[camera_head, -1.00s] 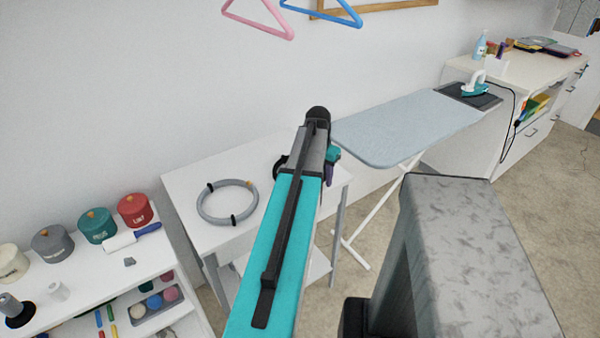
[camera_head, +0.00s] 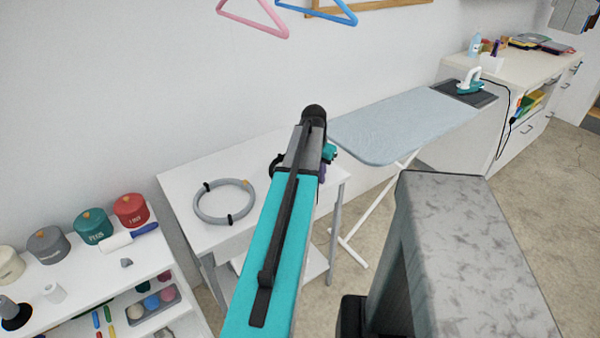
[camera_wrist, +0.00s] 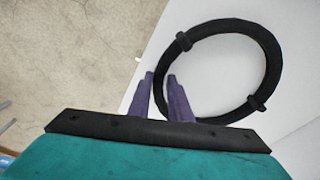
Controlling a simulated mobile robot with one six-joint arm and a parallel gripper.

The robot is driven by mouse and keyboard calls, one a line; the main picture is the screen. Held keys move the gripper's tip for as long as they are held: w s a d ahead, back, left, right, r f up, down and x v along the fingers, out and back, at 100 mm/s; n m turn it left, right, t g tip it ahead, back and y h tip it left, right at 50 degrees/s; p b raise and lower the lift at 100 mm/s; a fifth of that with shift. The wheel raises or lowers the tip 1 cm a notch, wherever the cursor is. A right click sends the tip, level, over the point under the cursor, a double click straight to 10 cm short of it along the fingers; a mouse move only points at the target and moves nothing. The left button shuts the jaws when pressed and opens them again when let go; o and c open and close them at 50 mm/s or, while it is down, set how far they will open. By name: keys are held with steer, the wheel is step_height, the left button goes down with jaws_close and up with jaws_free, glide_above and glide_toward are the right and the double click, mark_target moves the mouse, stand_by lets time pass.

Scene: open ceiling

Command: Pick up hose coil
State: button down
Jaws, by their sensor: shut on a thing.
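A black hose coil (camera_wrist: 272,75) with dark clips shows in the wrist view, over the white table. In the head view only a sliver of black (camera_head: 275,166) shows beside my arm, which hides the rest. My gripper (camera_wrist: 160,80) has purple fingers at the coil's left side, shut on it; the exact contact is hard to see. I cannot tell whether the coil is clear of the tabletop. A second, grey hose coil (camera_head: 204,215) with black clips and an orange spot lies flat on the white table, left of my arm.
The white table (camera_head: 183,187) stands against the wall. An ironing board (camera_head: 405,120) is to its right, with an iron (camera_head: 470,83) at its far end. A white shelf unit (camera_head: 75,285) with several pots stands at left. Hangers (camera_head: 318,15) hang above.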

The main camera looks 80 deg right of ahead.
steer(key=shift+r, duration=0.2)
step_height(320, 180, up, 10)
steer(key=b, duration=0.1)
steer(key=shift+f, duration=0.15)
stand_by(0.5)
stand_by(1.4)
